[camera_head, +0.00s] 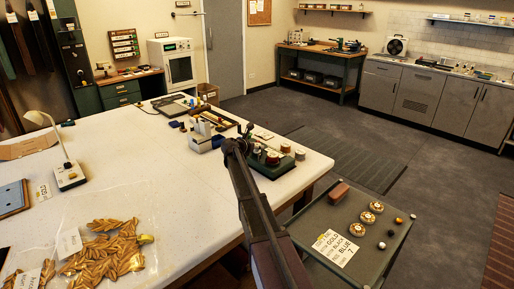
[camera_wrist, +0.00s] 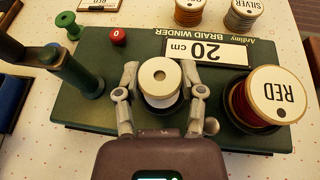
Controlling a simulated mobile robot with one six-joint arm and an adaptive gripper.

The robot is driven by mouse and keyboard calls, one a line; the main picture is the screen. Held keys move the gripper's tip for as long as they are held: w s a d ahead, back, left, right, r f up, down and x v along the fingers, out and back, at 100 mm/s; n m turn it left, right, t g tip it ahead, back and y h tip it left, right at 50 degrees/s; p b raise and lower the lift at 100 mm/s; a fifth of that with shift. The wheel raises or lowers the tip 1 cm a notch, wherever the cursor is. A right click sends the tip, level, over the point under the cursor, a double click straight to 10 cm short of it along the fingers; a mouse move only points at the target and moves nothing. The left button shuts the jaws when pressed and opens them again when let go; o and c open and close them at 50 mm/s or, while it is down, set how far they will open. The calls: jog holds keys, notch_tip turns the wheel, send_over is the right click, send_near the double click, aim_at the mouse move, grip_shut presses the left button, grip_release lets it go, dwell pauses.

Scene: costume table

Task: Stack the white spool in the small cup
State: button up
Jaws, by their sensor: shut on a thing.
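The white spool (camera_wrist: 160,78) shows in the wrist view, upright, its round pale top with a central hole facing the camera. My gripper (camera_wrist: 160,82) is shut on it, one grey finger on each side. The spool is over the dark green braid winder (camera_wrist: 95,130). I cannot tell whether its underside touches the winder. I cannot make out the small cup in either view; my gripper and the spool hide what lies beneath. In the head view the winder (camera_head: 272,170) is near the table's right edge, with my arm in front of it.
A large red-thread spool (camera_wrist: 262,98) stands on the winder, right of my gripper. A green post (camera_wrist: 72,68) rises at left. A "20 cm" plate (camera_wrist: 205,50), gold spool (camera_wrist: 190,12) and silver spool (camera_wrist: 243,15) lie beyond. A grey cart (camera_head: 375,250) stands beside the white table (camera_head: 150,180).

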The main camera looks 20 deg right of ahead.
jog(key=shift+f+b, duration=0.35)
jog(key=o, duration=0.8)
jog(key=shift+o, duration=0.2)
jog(key=shift+r, duration=0.25)
jog(key=shift+r+p, duration=0.15)
jog(key=shift+p, duration=0.3)
jog(key=p+v, duration=0.4)
jog(key=v, duration=0.8)
